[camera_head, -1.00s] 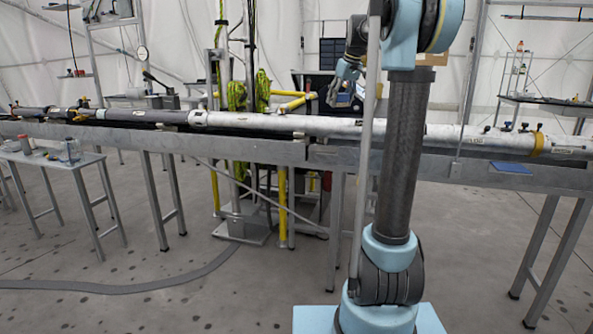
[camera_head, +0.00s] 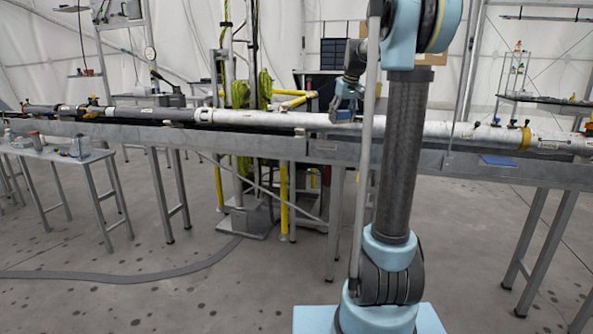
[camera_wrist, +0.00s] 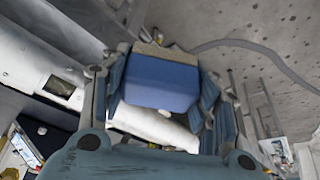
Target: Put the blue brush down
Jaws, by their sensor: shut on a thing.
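The blue brush (camera_wrist: 160,82) fills the middle of the wrist view, its blue block facing the camera and a tan bristle edge at its top. My gripper (camera_wrist: 163,75) is shut on it, with a finger along each side. The brush cannot be made out clearly there. Whether it touches the pipe or the bench cannot be told.
The pipe lies along a long grey metal bench (camera_head: 255,144). A blue flat piece (camera_head: 500,160) is at the bench's right part. A small table (camera_head: 60,154) with jars stands at left. Yellow posts (camera_head: 284,200) and a grey hose (camera_head: 140,276) are below.

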